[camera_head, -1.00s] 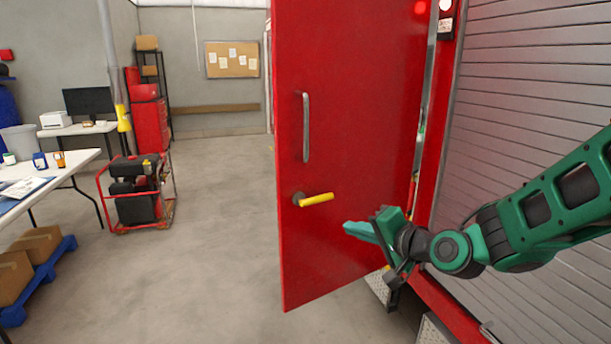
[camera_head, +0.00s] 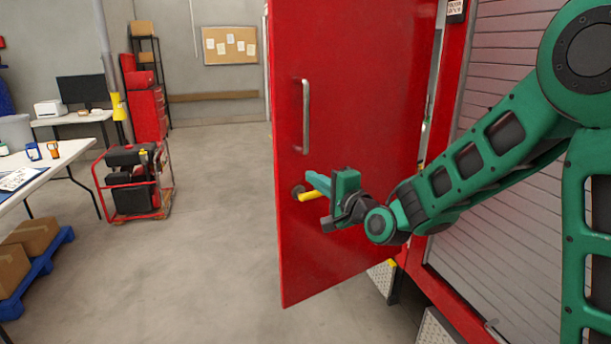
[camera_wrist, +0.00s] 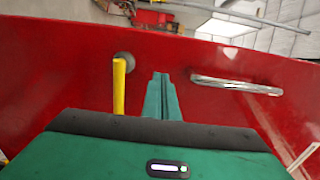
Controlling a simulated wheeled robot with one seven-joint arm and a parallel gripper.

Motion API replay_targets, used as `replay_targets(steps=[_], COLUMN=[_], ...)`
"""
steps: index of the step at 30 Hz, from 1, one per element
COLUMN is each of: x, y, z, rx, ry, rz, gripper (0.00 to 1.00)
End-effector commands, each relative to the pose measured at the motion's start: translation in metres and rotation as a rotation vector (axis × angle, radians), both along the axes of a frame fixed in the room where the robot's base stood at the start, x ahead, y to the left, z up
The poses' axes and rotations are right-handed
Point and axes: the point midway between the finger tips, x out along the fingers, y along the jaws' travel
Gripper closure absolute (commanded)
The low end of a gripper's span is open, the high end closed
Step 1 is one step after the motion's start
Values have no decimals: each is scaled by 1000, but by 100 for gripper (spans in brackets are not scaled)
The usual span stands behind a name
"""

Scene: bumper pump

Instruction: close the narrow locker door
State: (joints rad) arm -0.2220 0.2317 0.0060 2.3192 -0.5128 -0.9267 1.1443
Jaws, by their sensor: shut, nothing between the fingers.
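The narrow red locker door (camera_head: 350,90) stands open, swung out from the red truck body. It carries a vertical silver grab handle (camera_head: 305,117) and below it a yellow lever handle (camera_head: 311,195). My gripper (camera_head: 312,180) is shut and empty, in front of the door face near its free edge, just above the yellow lever. In the wrist view the shut fingers (camera_wrist: 160,90) lie between the yellow lever (camera_wrist: 119,86) and the silver handle (camera_wrist: 237,85). Whether the fingertips touch the door, I cannot tell.
A closed grey roller shutter (camera_head: 500,90) is at the right, behind my arm. A red-framed generator (camera_head: 135,180) stands on the floor left of the door. A white table (camera_head: 50,170) and a blue pallet with boxes (camera_head: 40,270) are further left. Floor between is clear.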

Motion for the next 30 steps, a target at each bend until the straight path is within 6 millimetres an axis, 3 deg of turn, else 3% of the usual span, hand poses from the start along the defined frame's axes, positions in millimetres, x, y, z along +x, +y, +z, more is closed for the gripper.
replay_targets(steps=[10,30], x=[39,50], y=[23,23], z=[0,0], rx=[-1,-2], ry=[-1,-1], rz=[1,-16], gripper=[100,100])
